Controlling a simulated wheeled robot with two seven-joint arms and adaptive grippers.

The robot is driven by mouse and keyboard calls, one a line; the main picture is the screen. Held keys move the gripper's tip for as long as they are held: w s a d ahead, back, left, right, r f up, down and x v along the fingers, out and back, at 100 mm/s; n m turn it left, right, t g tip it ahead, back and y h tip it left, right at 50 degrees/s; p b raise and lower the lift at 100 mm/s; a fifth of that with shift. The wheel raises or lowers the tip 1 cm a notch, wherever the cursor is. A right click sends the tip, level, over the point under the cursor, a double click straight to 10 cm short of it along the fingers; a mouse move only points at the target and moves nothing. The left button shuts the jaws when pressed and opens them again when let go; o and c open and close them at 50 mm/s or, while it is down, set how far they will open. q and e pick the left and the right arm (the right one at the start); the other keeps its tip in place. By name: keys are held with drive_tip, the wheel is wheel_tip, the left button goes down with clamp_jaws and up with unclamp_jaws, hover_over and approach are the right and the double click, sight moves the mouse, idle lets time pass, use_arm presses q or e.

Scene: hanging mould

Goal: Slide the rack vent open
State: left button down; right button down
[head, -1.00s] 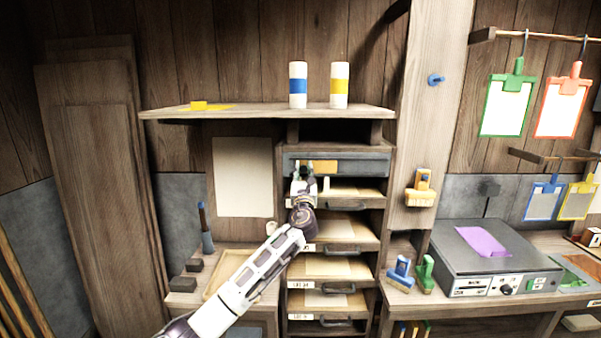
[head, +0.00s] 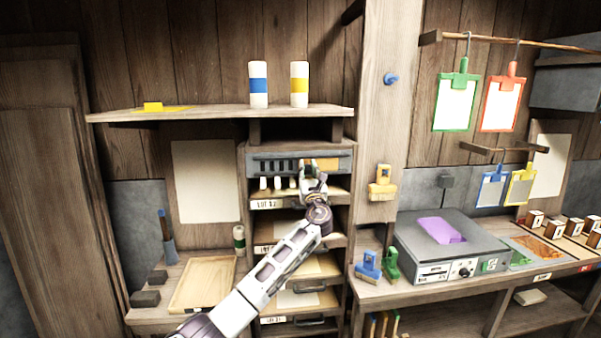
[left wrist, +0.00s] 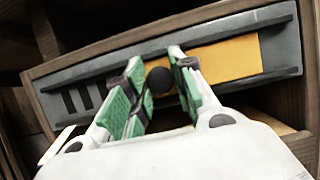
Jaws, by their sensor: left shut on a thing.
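The rack vent (head: 265,156) is a grey panel at the top of the rack, under the shelf; it also shows in the left wrist view (left wrist: 285,42). Dark slots (left wrist: 82,98) lie uncovered in its left part. An orange slider plate (head: 329,164) sits in its right part, and shows close up in the left wrist view (left wrist: 230,60). My left gripper (head: 308,166) is at the vent, its green pads shut around a round black knob (left wrist: 160,80) at the plate's left side. The gripper hides part of the panel. My right gripper is not in view.
Below the vent are rack drawers with lot labels (head: 268,204). The shelf (head: 215,114) above carries two white bottles with blue and yellow bands (head: 258,85). A wooden post (head: 378,130) with a yellow brush (head: 382,184) stands right of the rack.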

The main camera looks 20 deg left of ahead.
use_arm(q)
drive_tip(key=shift+d, duration=0.15)
drive_tip(key=c, duration=1.5)
unclamp_jaws()
drive_tip(key=o, duration=0.3)
drive_tip(key=shift+w+d, duration=0.15)
drive_tip(key=shift+w, duration=0.05)
drive_tip(key=shift+s, duration=0.15)
drive_tip(key=v, duration=1.2)
